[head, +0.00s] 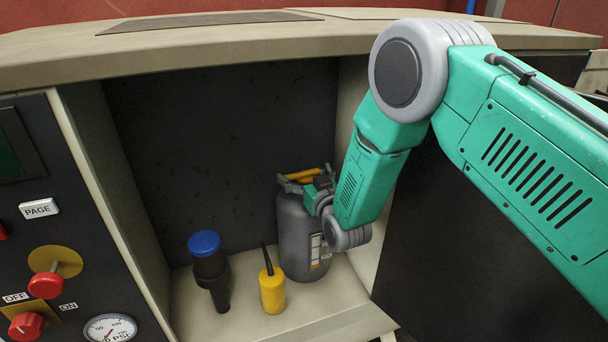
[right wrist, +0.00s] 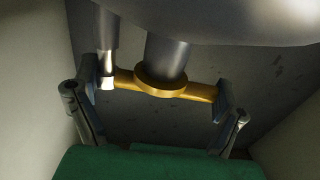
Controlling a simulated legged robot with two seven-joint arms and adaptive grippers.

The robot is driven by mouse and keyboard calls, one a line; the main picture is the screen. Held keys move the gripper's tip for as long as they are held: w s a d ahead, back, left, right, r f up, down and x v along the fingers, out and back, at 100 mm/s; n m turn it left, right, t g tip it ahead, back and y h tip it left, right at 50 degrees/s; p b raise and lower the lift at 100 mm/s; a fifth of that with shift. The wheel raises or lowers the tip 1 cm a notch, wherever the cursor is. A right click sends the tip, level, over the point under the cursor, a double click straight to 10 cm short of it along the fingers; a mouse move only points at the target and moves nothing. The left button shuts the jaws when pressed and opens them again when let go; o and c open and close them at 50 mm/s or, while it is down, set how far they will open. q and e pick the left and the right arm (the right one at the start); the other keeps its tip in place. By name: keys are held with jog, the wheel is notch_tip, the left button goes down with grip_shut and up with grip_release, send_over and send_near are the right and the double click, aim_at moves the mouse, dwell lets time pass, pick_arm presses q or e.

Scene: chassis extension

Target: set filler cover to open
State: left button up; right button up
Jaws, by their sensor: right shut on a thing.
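A grey canister (head: 297,240) with a yellow top piece (head: 304,175) stands in the open compartment. My right gripper (head: 312,184) is at its top. In the right wrist view, my right gripper (right wrist: 157,90) is shut on the yellow bar (right wrist: 198,91), one finger at each end. A yellow ring (right wrist: 160,82) sits around the bar's middle, against a grey neck (right wrist: 167,56). A short silvery piece (right wrist: 107,65) shows beside it. I cannot tell which part is the filler cover or whether it is open. My left gripper is not in view.
A dark bottle with a blue cap (head: 205,244) and a yellow bottle with a black spout (head: 272,292) stand left of the canister. The compartment's cream walls (head: 113,190) are close. A panel with red knobs (head: 46,285) is at the left.

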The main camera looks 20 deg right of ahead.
jog(key=shift+s+d+n+g+y+b, duration=0.1)
jog(key=shift+s+n+g+y+b, duration=0.15)
jog(key=shift+n+y, duration=0.6)
jog(key=shift+s+n+g+y+b, duration=0.2)
jog(key=shift+n+y, duration=0.25)
jog(key=shift+y, duration=0.7)
jog(key=o, duration=1.4)
jog(key=v, duration=1.2)
jog(key=shift+f, duration=0.15)
